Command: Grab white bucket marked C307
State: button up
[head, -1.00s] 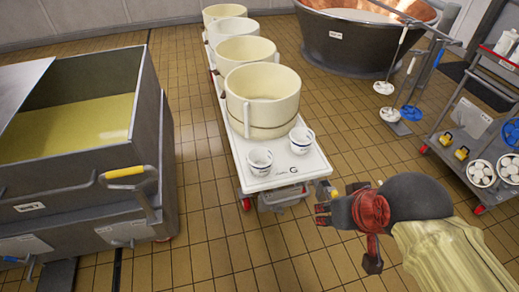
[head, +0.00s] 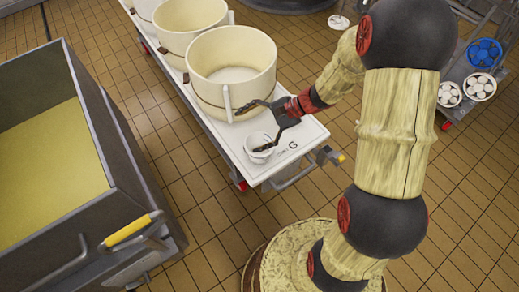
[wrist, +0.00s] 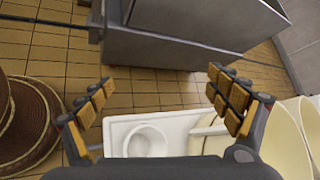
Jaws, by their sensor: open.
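A small white bucket (head: 258,146) stands at the near end of the white cart, beside the letter G. In the wrist view a white bucket (wrist: 146,142) shows from above, low and left of centre. No C307 marking is readable. A second small bucket, seen earlier, is hidden behind my arm or gripper in the head view. My gripper (head: 250,128) is open and empty, over the near end of the cart, one finger close to the bucket in the picture. In the wrist view its fingers (wrist: 160,82) are spread wide; I cannot tell whether they touch anything.
A white cart (head: 285,160) carries several large cream tubs, the nearest tub (head: 233,65) right behind my gripper. A grey vat (head: 110,140) with yellow content stands at left. Blue and white parts (head: 483,52) sit at upper right. Tiled floor (head: 205,215) is free between vat and cart.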

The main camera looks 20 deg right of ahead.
jog(key=shift+o, duration=0.8)
jog(key=w+d+f+m+t, duration=0.2)
jog(key=f+m, duration=0.1)
jog(key=f, duration=0.2)
jog(key=w+d+f+m+t+y, duration=0.1)
jog(key=w+d+f+m, duration=0.1)
jog(key=f, duration=0.3)
jog(key=shift+w+f+m+t+p, duration=0.2)
jog(key=shift+w+m+t+p, duration=0.25)
jog(key=shift+m, duration=0.25)
jog(key=m+t+h, duration=0.3)
jog(key=m+t, duration=0.1)
jog(key=m, duration=0.4)
send_near(250, 143)
jog(key=x, duration=0.1)
jog(key=b+x, duration=0.1)
jog(key=x, duration=0.1)
jog(key=shift+s+f, duration=0.1)
jog(key=shift+f, duration=0.15)
jog(key=shift+w+a+f+b, duration=0.1)
jog(key=shift+w+a+b, duration=0.25)
jog(key=shift+w, duration=0.1)
jog(key=c, duration=0.3)
jog(key=c, duration=0.7)
